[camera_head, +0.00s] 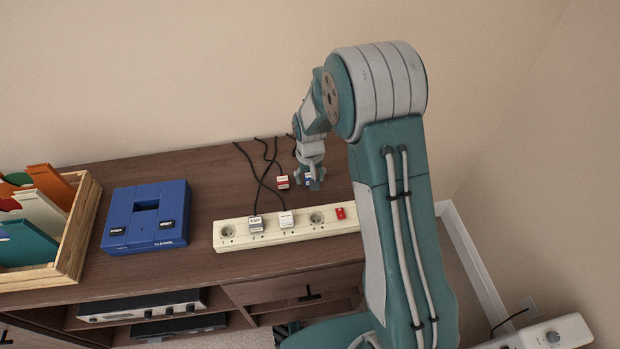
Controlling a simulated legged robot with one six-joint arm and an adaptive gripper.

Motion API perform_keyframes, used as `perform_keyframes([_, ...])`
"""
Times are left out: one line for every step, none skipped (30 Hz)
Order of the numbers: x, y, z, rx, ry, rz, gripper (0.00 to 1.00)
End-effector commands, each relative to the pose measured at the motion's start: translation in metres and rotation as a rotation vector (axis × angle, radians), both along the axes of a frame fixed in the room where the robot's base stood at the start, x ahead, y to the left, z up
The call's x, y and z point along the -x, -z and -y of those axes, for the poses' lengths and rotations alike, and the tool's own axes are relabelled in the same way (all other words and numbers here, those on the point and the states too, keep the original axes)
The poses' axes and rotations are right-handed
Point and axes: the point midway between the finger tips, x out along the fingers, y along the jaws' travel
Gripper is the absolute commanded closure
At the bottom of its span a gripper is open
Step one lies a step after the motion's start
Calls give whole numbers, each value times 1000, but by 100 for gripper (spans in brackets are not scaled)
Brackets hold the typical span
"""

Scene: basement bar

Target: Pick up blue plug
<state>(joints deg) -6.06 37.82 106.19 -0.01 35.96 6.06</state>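A small blue plug (308,181) shows at the tip of my gripper (313,180), above the back of the brown cabinet top. The fingers hide most of the plug. I cannot tell whether they are closed on it or only around it. A cream power strip (262,239) lies in front of the gripper. A grey plug (255,224) and a white plug (286,219) sit in its sockets. A red-and-white plug (283,183) lies loose just left of the gripper.
Black cables (262,168) run from the plugs to the back edge. A blue console (147,217) and a wooden crate (81,228) with colored folders stand at left. The beige wall (180,75) rises close behind the cabinet (205,187).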

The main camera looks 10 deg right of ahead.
Motion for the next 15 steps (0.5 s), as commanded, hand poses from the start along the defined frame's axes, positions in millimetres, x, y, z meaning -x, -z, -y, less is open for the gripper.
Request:
perform_keyframes([0,0,0,0,0,0,69])
perform_keyframes([0,0,0,0,0,0,83])
perform_keyframes([0,0,0,0,0,0,99])
perform_keyframes([0,0,0,0,0,0,99])
perform_keyframes([0,0,0,0,0,0,99])
perform_keyframes([0,0,0,0,0,-1,99])
perform_keyframes([0,0,0,0,0,-1,99])
perform_keyframes([0,0,0,0,0,-1,99])
perform_keyframes([0,0,0,0,0,-1,99])
perform_keyframes([0,0,0,0,0,-1,99])
perform_keyframes([0,0,0,0,0,-1,99])
perform_keyframes([0,0,0,0,0,-1,99])
perform_keyframes([0,0,0,0,0,-1,99])
perform_keyframes([0,0,0,0,0,-1,99])
perform_keyframes([0,-2,0,0,0,-1,99])
